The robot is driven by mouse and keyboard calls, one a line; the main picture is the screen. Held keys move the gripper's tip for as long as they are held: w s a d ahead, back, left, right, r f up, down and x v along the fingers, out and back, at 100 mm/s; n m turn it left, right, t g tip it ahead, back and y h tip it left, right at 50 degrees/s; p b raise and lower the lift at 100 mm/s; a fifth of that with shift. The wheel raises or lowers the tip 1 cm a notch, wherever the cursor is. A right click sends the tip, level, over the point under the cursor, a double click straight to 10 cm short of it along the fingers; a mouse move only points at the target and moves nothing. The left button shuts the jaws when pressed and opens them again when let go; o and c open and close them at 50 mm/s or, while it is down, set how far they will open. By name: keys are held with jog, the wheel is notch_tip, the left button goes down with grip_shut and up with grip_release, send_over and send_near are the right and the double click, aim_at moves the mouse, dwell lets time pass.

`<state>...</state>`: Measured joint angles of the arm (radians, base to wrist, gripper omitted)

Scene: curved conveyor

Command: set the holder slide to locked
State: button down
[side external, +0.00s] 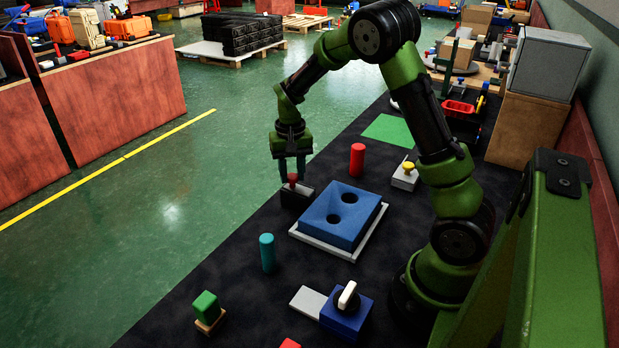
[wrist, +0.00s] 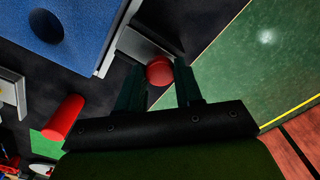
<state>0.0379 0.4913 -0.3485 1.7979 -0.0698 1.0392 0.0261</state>
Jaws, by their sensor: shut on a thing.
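A blue holder block (side external: 328,207) with two round holes stands on a pale base plate (side external: 330,251). The holes look empty. At the block's far left corner is a dark slide piece (side external: 295,200) with a red knob (side external: 293,179) on top. The knob also shows in the wrist view (wrist: 159,71), between my fingertips. My gripper (side external: 292,170) points down and is shut on the red knob. In the wrist view, the grey slide body (wrist: 140,46) lies just beyond the knob. No lock marking is readable.
A red cylinder (side external: 357,160) and a grey box with a yellow knob (side external: 405,176) stand behind the holder. A teal cylinder (side external: 267,253), a green block (side external: 206,306) and a blue box with a white handle (side external: 345,312) stand nearer the camera. The dark table's left edge is close to my gripper.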

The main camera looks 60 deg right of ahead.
aim_at(304, 190)
jog(key=shift+s, duration=1.8)
jog(key=c, duration=0.7)
grip_release()
jog(key=shift+c, duration=0.2)
notch_tip(304, 190, up, 17)
jog(key=s+a+n+t+y, duration=0.2)
jog(key=s+a+n+t, duration=0.3)
jog(key=s+a, duration=0.7)
jog(key=a+t, duration=0.2)
jog(key=a, duration=0.2)
jog(key=shift+s+a, duration=0.15)
jog(key=shift+s, duration=0.25)
